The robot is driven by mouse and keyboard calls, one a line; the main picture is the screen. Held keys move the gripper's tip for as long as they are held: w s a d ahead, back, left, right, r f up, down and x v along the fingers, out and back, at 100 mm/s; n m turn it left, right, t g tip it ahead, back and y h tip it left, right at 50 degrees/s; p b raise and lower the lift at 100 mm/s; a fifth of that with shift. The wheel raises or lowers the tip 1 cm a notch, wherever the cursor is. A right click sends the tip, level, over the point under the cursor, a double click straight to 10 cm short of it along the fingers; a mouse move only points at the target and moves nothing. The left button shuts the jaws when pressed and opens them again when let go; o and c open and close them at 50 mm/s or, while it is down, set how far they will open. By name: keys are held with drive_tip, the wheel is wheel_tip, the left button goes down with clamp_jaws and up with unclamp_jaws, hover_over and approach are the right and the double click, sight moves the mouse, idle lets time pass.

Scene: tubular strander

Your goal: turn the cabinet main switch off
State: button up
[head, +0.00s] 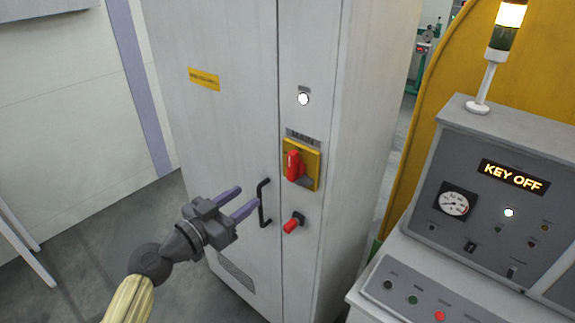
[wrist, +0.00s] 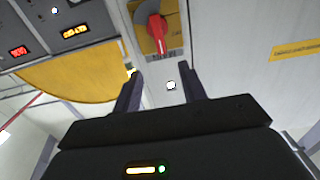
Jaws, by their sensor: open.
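The cabinet main switch (head: 294,165) is a red rotary handle on a yellow plate (head: 313,165), on the narrow right front panel of the grey cabinet (head: 235,120). The handle stands roughly upright in the head view. In the wrist view the red handle (wrist: 157,28) shows at the top, beyond my fingers, and the picture looks upside down. My gripper (head: 243,203) is open and empty, in front of the cabinet, left of and lower than the switch. It also shows in the wrist view (wrist: 160,88), with its fingers apart and nothing between them.
A black door handle (head: 263,203) stands out close to my fingertips. A red knob (head: 293,223) sits below the switch, and a lit white lamp (head: 303,99) above it. A control desk (head: 470,215) with a "KEY OFF" display (head: 512,176) and a signal tower (head: 505,35) stands at right.

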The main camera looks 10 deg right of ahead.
sight(289, 166)
drive_tip(key=p+x, duration=0.6)
drive_tip(key=x, duration=0.8)
drive_tip(key=shift+w+d+r, duration=0.15)
drive_tip(key=shift+d, duration=0.15)
drive_tip(key=shift+w+d+p, duration=0.3)
drive_tip(key=shift+w+d, duration=0.05)
drive_tip(key=shift+d, duration=0.1)
clamp_jaws()
